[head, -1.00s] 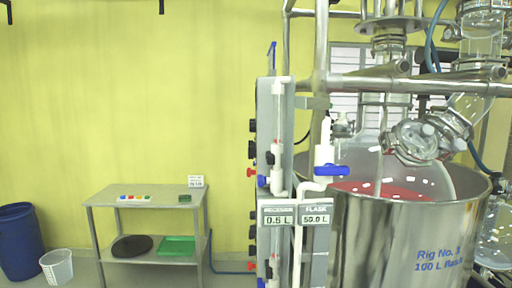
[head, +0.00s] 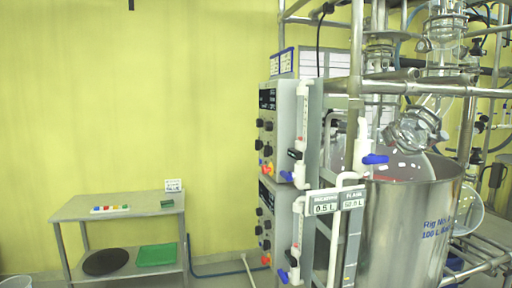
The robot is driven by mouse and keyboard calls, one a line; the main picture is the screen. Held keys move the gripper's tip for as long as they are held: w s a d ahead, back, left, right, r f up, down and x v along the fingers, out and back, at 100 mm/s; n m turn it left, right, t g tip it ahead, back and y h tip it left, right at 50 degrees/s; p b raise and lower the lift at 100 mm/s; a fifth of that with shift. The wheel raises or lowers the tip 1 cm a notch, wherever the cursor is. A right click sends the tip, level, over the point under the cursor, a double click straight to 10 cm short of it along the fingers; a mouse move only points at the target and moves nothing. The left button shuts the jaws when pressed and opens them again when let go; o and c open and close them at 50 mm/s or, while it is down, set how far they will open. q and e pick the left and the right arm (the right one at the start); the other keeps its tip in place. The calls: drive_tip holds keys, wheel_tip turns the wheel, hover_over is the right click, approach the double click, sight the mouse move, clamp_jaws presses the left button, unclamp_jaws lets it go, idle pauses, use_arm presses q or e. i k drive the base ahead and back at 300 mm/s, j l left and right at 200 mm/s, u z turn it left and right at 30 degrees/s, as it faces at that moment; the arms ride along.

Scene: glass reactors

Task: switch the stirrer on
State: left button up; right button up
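Two grey control boxes stand one above the other on the left side of the reactor rig. The upper box (head: 284,118) shows its front at a steep angle, with a dark display, several black knobs and small red, yellow and blue parts low down. The lower box (head: 281,212) has a similar front. I cannot tell which control is for the stirrer, and the labels are too small to read. The steel vessel (head: 410,230) marked "Rig No." and "100 L" stands right of the boxes, with glassware above it. Neither of my grippers is in view.
A steel table (head: 85,206) with small coloured blocks stands at the left, with a black disc and a green tray on its lower shelf. White pipes with blue valve handles (head: 375,159) run beside the boxes. Floor between table and rig looks mostly free, with a blue hose.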

sight(258, 143)
drive_tip(key=i+j+z, duration=0.1)
drive_tip(key=i+j, duration=0.4)
drive_tip(key=j, duration=0.25)
drive_tip(key=i+j+z, duration=0.15)
drive_tip(key=i+j, duration=0.15)
drive_tip(key=i+j+z, duration=0.1)
drive_tip(key=j, duration=0.35)
drive_tip(key=i, duration=0.1)
